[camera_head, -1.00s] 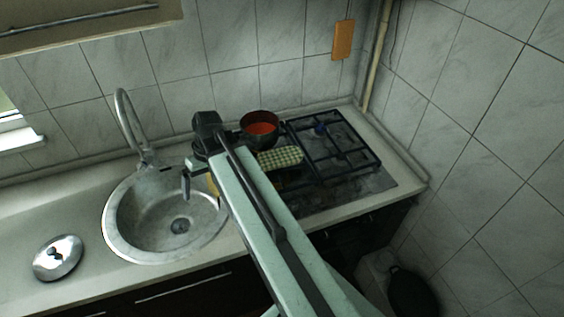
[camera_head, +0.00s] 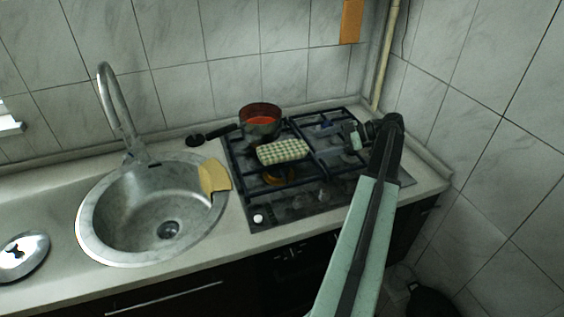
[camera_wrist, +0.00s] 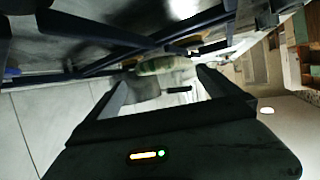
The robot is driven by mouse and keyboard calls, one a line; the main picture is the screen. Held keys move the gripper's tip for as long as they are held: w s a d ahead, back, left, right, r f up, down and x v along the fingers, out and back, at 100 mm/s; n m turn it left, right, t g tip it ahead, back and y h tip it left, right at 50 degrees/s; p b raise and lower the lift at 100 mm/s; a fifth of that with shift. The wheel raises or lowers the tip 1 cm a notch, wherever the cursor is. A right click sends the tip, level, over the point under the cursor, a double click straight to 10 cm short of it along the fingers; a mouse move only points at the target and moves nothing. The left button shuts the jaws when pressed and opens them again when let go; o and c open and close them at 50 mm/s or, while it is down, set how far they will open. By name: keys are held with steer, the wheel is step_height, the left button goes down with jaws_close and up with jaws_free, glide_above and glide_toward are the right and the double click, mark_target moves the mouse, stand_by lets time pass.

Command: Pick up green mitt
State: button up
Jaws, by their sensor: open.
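The green mitt (camera_head: 283,151), green-and-white checked, lies on the left part of the black stove grate, just in front of a dark pot. My gripper (camera_head: 352,136) is to the right of the mitt in the head view, over the right part of the stove and apart from the mitt. In the wrist view, the two fingers of my gripper (camera_wrist: 165,76) are spread with nothing held between them. A pale greenish shape, likely the mitt (camera_wrist: 165,63), shows beyond and between the fingertips.
The dark pot (camera_head: 260,121) with red inside stands behind the mitt, its handle pointing left. The stove grate (camera_head: 309,128) is raised. A yellow cloth-like piece (camera_head: 213,176) hangs at the sink's (camera_head: 90,222) right rim. A tiled wall (camera_head: 490,150) bounds the right side.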

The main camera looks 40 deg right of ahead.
mark_target(302, 147)
steer(key=shift+a, duration=0.1)
steer(key=shift+b+x, duration=0.45)
steer(key=shift+x, duration=0.55)
steer(key=shift+b+x, duration=0.9)
steer(key=shift+x, duration=1.9)
steer(key=shift+r, duration=0.15)
steer(key=c, duration=1.1)
steer(key=shift+r, duration=0.1)
